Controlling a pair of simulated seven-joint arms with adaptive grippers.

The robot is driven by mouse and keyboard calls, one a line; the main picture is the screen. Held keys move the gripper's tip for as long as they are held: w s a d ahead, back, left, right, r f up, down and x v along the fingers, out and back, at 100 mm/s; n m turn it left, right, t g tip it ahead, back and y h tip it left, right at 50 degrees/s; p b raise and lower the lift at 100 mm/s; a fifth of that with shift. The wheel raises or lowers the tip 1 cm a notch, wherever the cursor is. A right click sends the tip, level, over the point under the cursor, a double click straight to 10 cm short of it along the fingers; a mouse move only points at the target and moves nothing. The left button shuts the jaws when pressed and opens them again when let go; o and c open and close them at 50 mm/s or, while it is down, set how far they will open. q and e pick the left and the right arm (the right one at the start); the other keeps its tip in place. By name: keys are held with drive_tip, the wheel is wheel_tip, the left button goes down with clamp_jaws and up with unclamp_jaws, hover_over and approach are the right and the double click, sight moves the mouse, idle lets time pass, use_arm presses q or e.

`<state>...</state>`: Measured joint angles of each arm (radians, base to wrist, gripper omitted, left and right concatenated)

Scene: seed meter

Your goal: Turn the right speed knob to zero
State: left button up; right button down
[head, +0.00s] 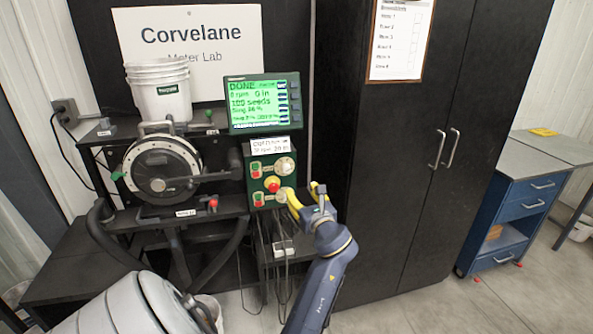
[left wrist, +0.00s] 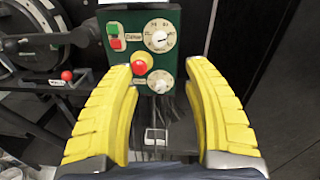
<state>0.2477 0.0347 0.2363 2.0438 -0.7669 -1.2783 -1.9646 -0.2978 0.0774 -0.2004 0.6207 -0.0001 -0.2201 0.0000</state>
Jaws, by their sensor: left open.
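A green control box (head: 270,175) carries two pale round dials on its right side, an upper dial (head: 285,166) and a lower dial (head: 281,195). In the left wrist view, the upper dial (left wrist: 158,36) and lower dial (left wrist: 160,82) show clearly. Their small markings are too blurred to read, and I cannot tell which is the right speed knob. My left gripper (head: 305,192) is open, with yellow fingers just right of the lower dial in the head view. In the left wrist view, the lower dial appears between the fingers (left wrist: 160,72), with no visible grip. My right gripper is not in view.
A red mushroom button (left wrist: 141,63) and green and red push buttons sit left of the dials. A screen (head: 262,103) above reads DONE and 0 rpm. The seed meter (head: 160,170) stands left. A black cabinet (head: 400,180) stands right.

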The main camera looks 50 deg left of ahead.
sight(287, 170)
use_arm(q)
drive_tip(key=x, duration=1.6)
drive_tip(key=shift+w, duration=0.1)
drive_tip(key=shift+o, duration=0.2)
clamp_jaws()
